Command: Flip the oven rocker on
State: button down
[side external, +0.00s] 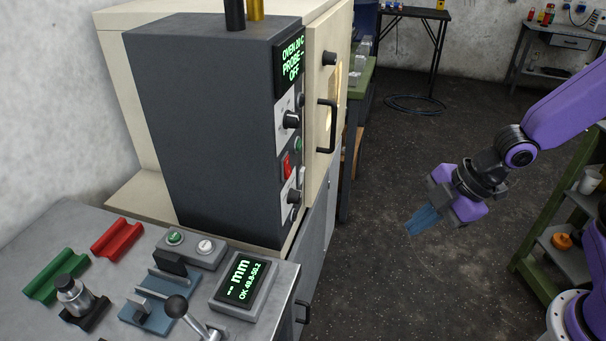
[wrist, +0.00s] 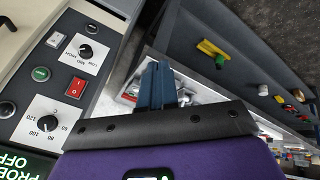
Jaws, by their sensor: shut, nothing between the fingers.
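The red oven rocker (side external: 286,165) is on the narrow front panel of the dark grey control box (side external: 205,120), between two black dials. The oven display (side external: 290,63) reads OVEN 20 C, PROBE --, OFF. My gripper (side external: 415,224) is in free air to the right of the panel, well apart from the rocker. Its blue fingers (wrist: 157,80) are together with nothing between them.
A green button (wrist: 40,74) and a pale switch (wrist: 56,40) sit near the rocker. The oven door handle (side external: 328,126) sticks out right of the panel. A bench (side external: 90,220) with fixtures stands at the front left. Open floor lies around my gripper.

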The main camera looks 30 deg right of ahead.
aim_at(290, 174)
jog(key=w+d+f+n+t+y, duration=0.1)
jog(key=w+n+t+y, duration=0.6)
jog(key=w, duration=1)
jog(key=shift+f+n+t, duration=0.3)
jog(key=shift+f+n, duration=0.55)
jog(key=shift+n, duration=0.55)
jog(key=x, duration=1.4)
jog(key=shift+s+a+r, duration=0.1)
jog(key=shift+r, duration=0.05)
jog(key=shift+a, duration=0.2)
jog(key=shift+d, duration=0.1)
